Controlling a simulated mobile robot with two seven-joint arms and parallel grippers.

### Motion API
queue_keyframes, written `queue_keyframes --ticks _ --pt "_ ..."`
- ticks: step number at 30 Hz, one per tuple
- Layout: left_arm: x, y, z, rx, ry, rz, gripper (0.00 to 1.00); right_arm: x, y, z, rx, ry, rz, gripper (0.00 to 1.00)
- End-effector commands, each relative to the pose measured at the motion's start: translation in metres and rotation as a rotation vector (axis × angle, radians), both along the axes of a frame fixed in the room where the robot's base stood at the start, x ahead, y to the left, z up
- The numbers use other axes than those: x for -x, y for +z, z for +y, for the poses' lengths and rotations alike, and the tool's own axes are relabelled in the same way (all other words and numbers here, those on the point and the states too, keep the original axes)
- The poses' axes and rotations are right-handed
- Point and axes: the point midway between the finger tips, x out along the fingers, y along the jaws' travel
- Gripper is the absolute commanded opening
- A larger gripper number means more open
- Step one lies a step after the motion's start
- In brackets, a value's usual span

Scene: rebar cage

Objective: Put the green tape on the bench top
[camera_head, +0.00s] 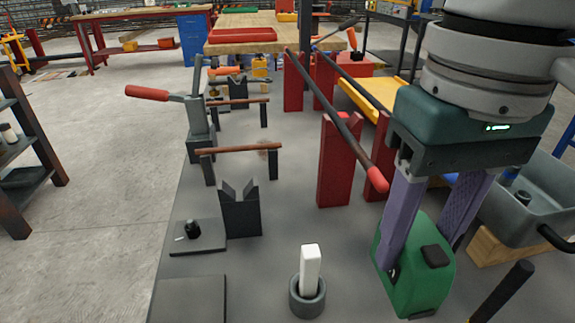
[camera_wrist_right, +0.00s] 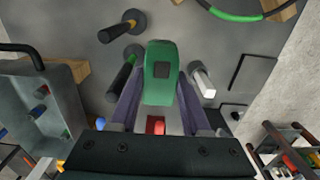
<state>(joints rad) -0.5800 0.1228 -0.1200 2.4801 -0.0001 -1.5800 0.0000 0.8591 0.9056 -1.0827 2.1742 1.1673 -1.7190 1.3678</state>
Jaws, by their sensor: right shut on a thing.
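The green tape (camera_head: 417,284), a rounded green case with a black button, is between the two purple fingers of my right gripper (camera_head: 420,245). The gripper is shut on it and points down. The tape also shows in the right wrist view (camera_wrist_right: 161,85), between the fingertips. It is over the near right part of the grey bench top (camera_head: 285,225); I cannot tell whether its underside touches the surface. My left gripper is not in view.
A white block stands in a grey round cup (camera_head: 308,296) left of the tape. A red upright block (camera_head: 338,165) and a red-tipped bar are behind it. A grey bin (camera_head: 535,205) is to the right, and a black handle (camera_head: 502,292) is in front of it. Bare bench lies around the cup.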

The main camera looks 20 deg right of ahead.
Motion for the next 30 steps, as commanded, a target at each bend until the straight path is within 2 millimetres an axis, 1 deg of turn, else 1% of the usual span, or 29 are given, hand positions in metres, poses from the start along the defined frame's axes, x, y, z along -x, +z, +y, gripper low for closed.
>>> queue_keyframes --ticks 1,7,9,12,17,25,27,30 --pt "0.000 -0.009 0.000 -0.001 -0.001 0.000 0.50 0.000 -0.018 0.000 0.001 -0.002 0.002 0.00" --pt "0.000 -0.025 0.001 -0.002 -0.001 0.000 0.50 0.000 -0.061 0.000 0.001 0.000 0.001 0.00" --pt "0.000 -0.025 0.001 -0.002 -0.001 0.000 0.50 -0.015 -0.058 -0.003 0.000 -0.004 -0.006 0.00" --pt "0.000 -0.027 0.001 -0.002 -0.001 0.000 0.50 -0.030 -0.057 -0.007 -0.001 -0.004 -0.005 0.00" --pt "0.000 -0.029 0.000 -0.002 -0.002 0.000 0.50 -0.042 -0.056 -0.010 0.000 -0.001 -0.004 0.00" --pt "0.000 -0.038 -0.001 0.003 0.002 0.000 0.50 -0.081 -0.056 -0.018 -0.001 -0.002 -0.003 0.00" --pt "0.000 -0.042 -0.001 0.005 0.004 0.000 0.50 -0.078 -0.066 -0.019 0.000 0.001 -0.001 0.00" --pt "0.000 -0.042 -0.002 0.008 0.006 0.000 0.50 -0.078 -0.068 -0.019 -0.001 0.001 -0.002 0.00"
